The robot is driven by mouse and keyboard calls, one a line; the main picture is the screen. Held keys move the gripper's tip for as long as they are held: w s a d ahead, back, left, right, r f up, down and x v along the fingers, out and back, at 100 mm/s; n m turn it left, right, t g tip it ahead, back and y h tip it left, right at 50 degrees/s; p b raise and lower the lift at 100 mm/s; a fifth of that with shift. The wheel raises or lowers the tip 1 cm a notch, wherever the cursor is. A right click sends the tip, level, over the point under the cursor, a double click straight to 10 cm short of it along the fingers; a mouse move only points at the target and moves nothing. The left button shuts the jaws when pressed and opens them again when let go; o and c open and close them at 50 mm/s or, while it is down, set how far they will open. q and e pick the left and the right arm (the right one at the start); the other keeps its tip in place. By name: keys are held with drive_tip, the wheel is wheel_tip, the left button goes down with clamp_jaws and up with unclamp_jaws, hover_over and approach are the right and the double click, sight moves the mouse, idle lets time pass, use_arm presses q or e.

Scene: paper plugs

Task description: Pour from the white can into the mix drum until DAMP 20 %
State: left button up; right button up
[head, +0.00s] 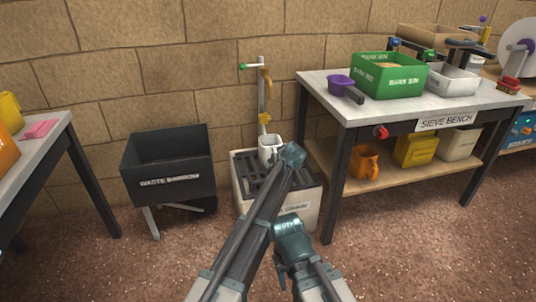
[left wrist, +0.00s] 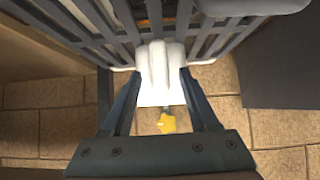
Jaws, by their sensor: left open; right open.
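The white can (head: 268,148) stands upright on the slatted top of a white box, below a tap. It also shows in the left wrist view (left wrist: 160,88), between the fingers of my left gripper (left wrist: 160,78). Those fingers are open, one on each side of the can; I cannot tell whether they touch it. In the head view my left wrist hides this gripper. My right gripper (head: 281,271) is low in the middle of the head view, away from the can, open and mostly hidden by its own arm.
The slatted box (head: 306,200) stands between a black waste barrow (head: 170,182) and the sieve bench (head: 330,85). A standpipe with a yellow knob (head: 264,118) rises behind the can. The bench holds a green bin (head: 388,78) and a purple scoop (head: 342,84). Floor in front is clear.

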sight(272, 151)
use_arm(q)
drive_tip(key=shift+b+x, duration=1)
drive_tip(key=shift+x, duration=0.5)
drive_tip(key=shift+c, duration=0.3)
clamp_jaws()
drive_tip(key=shift+r, duration=0.1)
wheel_tip(272, 151, up, 5)
drive_tip(key=p, duration=0.5)
drive_tip(key=shift+a, duration=0.15)
